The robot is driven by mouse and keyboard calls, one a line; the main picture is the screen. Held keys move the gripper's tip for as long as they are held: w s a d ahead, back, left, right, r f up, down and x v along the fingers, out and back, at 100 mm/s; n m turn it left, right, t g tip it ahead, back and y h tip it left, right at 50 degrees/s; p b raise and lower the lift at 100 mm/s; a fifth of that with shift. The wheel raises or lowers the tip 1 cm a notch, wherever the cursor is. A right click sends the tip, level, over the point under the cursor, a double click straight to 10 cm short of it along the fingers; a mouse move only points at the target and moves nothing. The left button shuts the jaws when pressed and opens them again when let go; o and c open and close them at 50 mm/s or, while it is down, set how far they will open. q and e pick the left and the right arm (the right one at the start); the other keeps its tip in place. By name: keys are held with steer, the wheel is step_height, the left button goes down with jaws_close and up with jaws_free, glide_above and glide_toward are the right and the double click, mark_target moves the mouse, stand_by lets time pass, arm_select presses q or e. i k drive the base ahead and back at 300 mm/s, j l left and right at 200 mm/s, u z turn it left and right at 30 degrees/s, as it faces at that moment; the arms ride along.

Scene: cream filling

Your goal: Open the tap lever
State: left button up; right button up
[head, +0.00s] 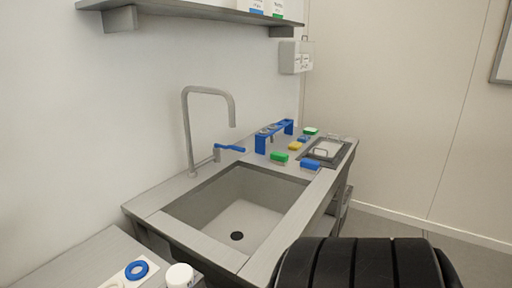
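The grey tap (187,130) stands upright at the back left edge of the sink, close to the wall. Its curved spout bends over to the right above the sink basin (181,212). The blue tap lever (230,148) sits at the tap's lower right side and sticks out to the right, roughly level. No water shows under the spout. Neither of my grippers is in view, and nothing touches the lever.
A blue rack (262,143) stands right of the lever. Green (279,157), yellow (295,146) and blue (310,165) blocks lie on the counter beside a metal tray (316,154). A shelf (200,9) hangs above.

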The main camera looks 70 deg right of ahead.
mark_target(216, 146)
steer(key=z, duration=0.4)
steer(key=l+z, duration=0.1)
steer(key=z, duration=0.7)
steer(key=l+z, duration=0.1)
steer(key=z, duration=0.3)
steer(key=i+l+z, duration=0.2)
steer(key=i+l, duration=0.15)
steer(key=l, duration=0.15)
steer(key=i+l, duration=0.1)
steer(key=l, duration=0.2)
steer(key=i+l, duration=0.1)
steer(key=l, duration=0.2)
steer(key=i+l, duration=0.1)
steer(key=l, duration=0.2)
steer(key=z, duration=0.05)
